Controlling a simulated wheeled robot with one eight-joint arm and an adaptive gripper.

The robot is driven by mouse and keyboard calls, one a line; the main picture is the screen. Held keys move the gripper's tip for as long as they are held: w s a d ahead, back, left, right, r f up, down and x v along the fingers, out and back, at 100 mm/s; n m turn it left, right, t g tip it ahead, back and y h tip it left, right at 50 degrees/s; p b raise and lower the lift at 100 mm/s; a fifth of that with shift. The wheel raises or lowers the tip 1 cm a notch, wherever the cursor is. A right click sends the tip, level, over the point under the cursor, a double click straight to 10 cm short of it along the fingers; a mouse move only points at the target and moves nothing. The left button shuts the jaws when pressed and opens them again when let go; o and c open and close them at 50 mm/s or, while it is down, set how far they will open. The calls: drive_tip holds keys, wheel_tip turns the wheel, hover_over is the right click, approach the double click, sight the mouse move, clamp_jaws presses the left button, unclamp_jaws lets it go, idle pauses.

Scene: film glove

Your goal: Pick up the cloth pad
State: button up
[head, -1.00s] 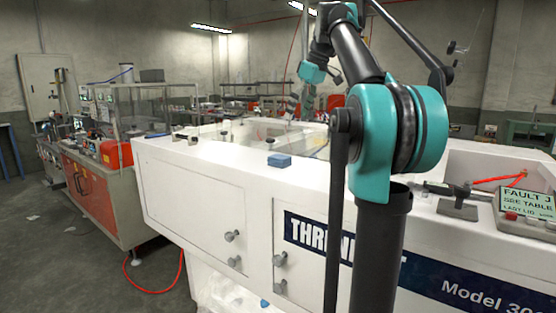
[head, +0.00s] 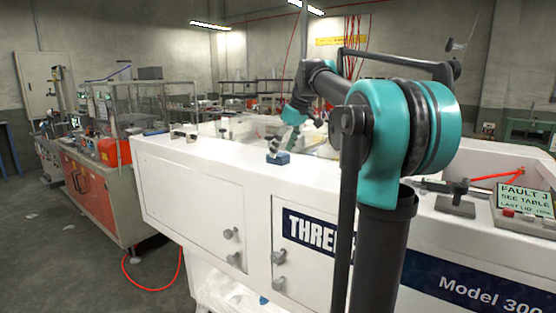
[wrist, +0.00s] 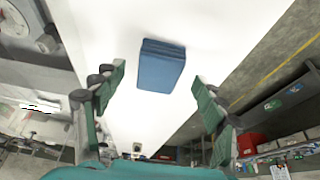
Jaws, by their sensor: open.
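The cloth pad (head: 278,158) is a small blue block lying flat on the white top of the long machine, near its front edge. In the wrist view the pad (wrist: 162,66) lies on the white surface between the lines of the two fingers, with a gap to each. My gripper (wrist: 158,77) is open and empty, and its green fingertips are spread to the left and right of the pad. In the head view it points down over the machine top, above and close to the pad. The exact height above the pad is hard to tell.
The white machine top (head: 220,160) is mostly bare around the pad. A small metal handle (head: 184,134) stands to the left. A fault sign (head: 525,200) and a red-armed fixture sit at the right. A red-panelled bench (head: 88,180) stands to the left of the machine.

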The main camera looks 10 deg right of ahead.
sight(281, 154)
drive_tip(key=shift+x, duration=0.95)
drive_tip(key=shift+r, duration=0.1)
drive_tip(key=c, duration=1.2)
drive_tip(key=shift+o, duration=0.2)
wheel_tip(281, 154, up, 20)
